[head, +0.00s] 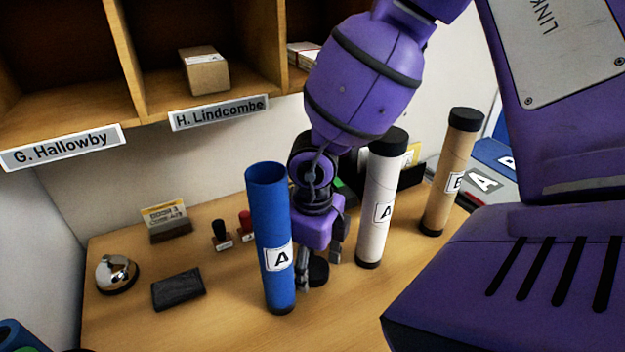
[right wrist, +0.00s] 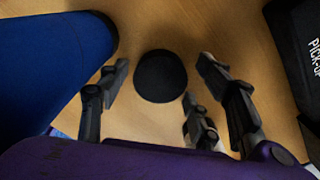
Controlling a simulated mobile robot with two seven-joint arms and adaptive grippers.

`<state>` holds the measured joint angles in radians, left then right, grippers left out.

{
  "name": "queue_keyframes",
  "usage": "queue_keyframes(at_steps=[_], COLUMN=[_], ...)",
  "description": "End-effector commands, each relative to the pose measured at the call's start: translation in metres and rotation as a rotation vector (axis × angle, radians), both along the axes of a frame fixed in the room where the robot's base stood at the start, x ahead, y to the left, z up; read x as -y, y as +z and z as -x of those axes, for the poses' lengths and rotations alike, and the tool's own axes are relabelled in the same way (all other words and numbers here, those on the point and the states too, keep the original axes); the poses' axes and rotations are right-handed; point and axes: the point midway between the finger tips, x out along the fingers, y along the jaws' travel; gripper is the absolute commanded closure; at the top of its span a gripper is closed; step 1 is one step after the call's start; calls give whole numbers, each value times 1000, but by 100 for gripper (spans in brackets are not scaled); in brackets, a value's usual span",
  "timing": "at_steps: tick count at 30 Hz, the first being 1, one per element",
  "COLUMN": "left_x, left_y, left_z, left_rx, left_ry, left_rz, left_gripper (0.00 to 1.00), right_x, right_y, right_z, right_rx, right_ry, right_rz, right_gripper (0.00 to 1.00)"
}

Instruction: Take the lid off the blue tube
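The blue tube (head: 272,240), marked "A", stands upright on the table with its top open and no lid on it. Part of its blue side shows in the right wrist view (right wrist: 50,60). A round black lid (head: 318,271) lies on the table just right of the tube's base. It also shows in the right wrist view (right wrist: 160,76). My right gripper (head: 320,262) points down at the lid, close behind the blue tube. Its fingers are spread around the lid with gaps visible, holding nothing. My left gripper is out of view.
A white tube (head: 382,200) and a brown tube (head: 452,175), both black-capped, stand to the right. A bell (head: 117,273), black pad (head: 178,289), card holder (head: 167,222) and stamps (head: 221,236) are left. Shelves (head: 75,90) hang behind. The front left table is clear.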

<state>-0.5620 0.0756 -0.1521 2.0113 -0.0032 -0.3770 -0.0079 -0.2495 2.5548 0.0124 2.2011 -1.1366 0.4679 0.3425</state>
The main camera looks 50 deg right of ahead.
Motion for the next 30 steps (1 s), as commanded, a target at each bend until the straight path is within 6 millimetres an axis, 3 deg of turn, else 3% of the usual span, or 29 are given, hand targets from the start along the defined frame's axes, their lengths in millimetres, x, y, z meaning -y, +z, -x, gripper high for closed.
queue_keyframes(at_steps=[11,14,24,30], left_x=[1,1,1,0], left_y=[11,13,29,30], left_z=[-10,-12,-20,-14], left_rx=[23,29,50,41], left_ry=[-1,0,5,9], left_rz=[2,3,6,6], left_gripper=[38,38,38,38], right_x=[0,0,0,0], right_y=[7,21,95,119], right_z=[0,-2,-2,-1], right_rx=[2,7,8,3], right_ry=[0,-1,1,0], right_rz=[0,-1,-1,1], right_gripper=[39,39,39,39])
